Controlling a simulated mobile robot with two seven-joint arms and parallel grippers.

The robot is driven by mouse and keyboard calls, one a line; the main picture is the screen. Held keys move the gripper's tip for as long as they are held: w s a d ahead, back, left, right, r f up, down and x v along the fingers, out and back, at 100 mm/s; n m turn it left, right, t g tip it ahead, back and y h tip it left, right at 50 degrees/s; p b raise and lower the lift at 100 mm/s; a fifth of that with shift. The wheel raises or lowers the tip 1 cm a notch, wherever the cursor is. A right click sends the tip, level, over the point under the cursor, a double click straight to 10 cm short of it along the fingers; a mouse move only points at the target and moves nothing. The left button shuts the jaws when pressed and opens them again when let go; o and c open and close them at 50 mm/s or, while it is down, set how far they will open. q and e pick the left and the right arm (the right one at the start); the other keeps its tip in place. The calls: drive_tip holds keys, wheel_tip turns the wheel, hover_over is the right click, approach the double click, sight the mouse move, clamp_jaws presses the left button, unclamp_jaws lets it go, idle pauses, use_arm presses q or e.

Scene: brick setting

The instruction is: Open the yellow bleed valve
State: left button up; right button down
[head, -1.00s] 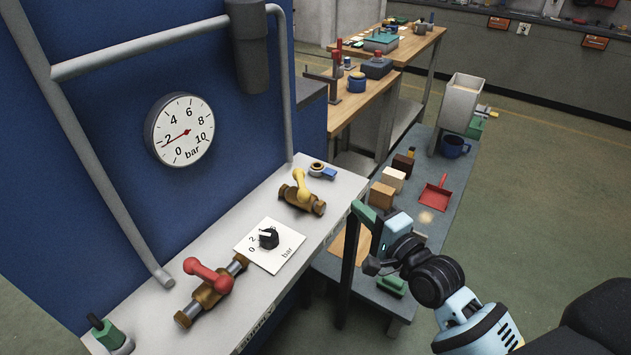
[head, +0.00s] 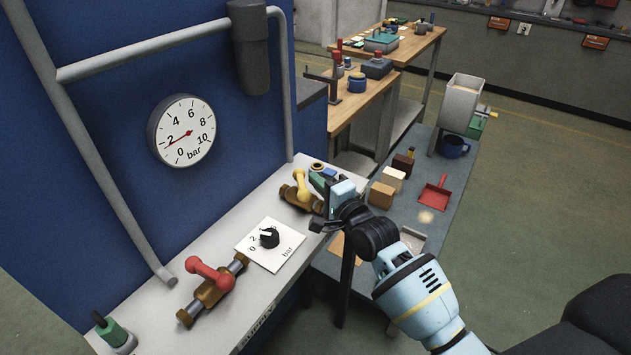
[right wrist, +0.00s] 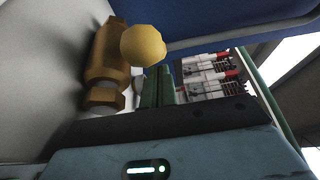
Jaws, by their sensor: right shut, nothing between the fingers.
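The yellow bleed valve has a yellow lever (head: 302,187) on a brass body (head: 290,195), lying on the light bench ledge beside the blue panel. In the right wrist view its yellow rounded end (right wrist: 143,46) and brass body (right wrist: 105,62) are close. My right gripper (head: 319,181) is just right of the lever, with its green fingers (right wrist: 157,86) shut and empty. The fingertips appear beside the yellow end; I cannot tell whether they touch. The gripper partly hides the valve's right end. My left gripper is not in view.
A pressure gauge (head: 182,132) reads about 2 bar. A lower grey table (head: 425,220) holds blocks, a red dustpan (head: 435,194) and a blue mug.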

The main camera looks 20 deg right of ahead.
drive_tip(key=shift+w+a, duration=0.2)
drive_tip(key=shift+a, duration=0.05)
